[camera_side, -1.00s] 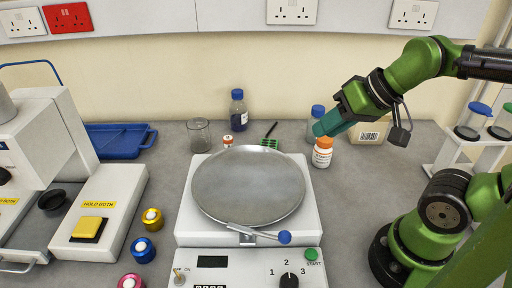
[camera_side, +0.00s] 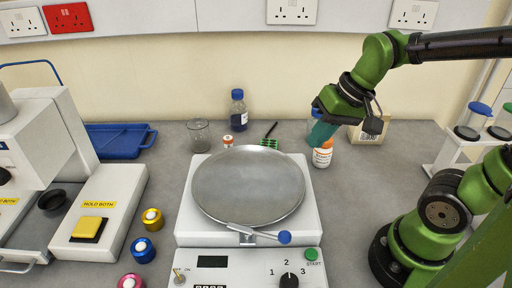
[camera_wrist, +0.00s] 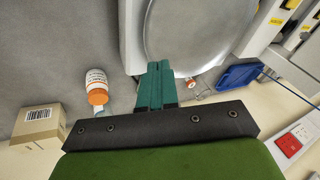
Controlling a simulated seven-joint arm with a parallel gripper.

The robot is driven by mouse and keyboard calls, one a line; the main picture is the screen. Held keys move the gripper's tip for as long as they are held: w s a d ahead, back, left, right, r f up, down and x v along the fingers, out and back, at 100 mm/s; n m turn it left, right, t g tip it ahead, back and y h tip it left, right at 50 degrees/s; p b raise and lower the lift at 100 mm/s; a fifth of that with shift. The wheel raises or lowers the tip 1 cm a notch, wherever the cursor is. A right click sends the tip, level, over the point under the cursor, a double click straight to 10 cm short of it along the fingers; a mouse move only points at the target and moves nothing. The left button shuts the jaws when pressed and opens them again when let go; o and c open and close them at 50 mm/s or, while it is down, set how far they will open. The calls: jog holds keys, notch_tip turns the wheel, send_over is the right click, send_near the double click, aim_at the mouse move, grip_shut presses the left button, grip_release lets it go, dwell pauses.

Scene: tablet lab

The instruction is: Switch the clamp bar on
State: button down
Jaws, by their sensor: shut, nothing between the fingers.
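The clamp bar (camera_side: 258,233) is a thin metal lever with a blue ball at its right end. It lies across the front edge of the round metal pan (camera_side: 248,184) on the white machine (camera_side: 184,222), slanting slightly down to the right. The bar does not show in the wrist view, where part of the pan (camera_wrist: 195,35) does. My gripper (camera_side: 318,138) has teal fingers, shut and empty. It is behind and right of the pan, in front of the orange-capped bottle in the side view. The fingers (camera_wrist: 157,68) point toward the machine in the wrist view.
The orange-capped white bottle (camera_side: 322,158) and a cardboard box (camera_side: 368,136) stand near my gripper. A beaker (camera_side: 199,136) and a blue-capped bottle (camera_side: 238,112) stand behind the machine. A control panel (camera_side: 245,271) with dial and green button is at the front.

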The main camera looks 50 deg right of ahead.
jog(key=f+m+g, duration=0.1)
jog(key=g, duration=0.1)
jog(key=w+a+f+m+g+y, duration=0.1)
jog(key=g, duration=0.1)
jog(key=f+m+g+y, duration=0.1)
jog(key=shift+w+a+f+g, duration=0.2)
jog(key=shift+w+a+g, duration=0.15)
jog(key=shift+a+g, duration=0.05)
jog(key=shift+w+a+f+m+g+y, duration=0.15)
jog(key=shift+a+m+g+y, duration=0.2)
jog(key=shift+m+g+y, duration=0.2)
jog(key=a+r+m+g+y, duration=0.2)
jog(key=r, duration=0.1)
jog(key=shift+a, duration=0.25)
jog(key=x, duration=1)
jog(key=shift+a, duration=0.1)
jog(key=s+a, duration=0.2)
jog(key=shift+a+r, duration=0.1)
jog(key=shift+a, duration=0.25)
jog(key=shift+s+a, duration=0.2)
jog(key=shift+a, duration=0.1)
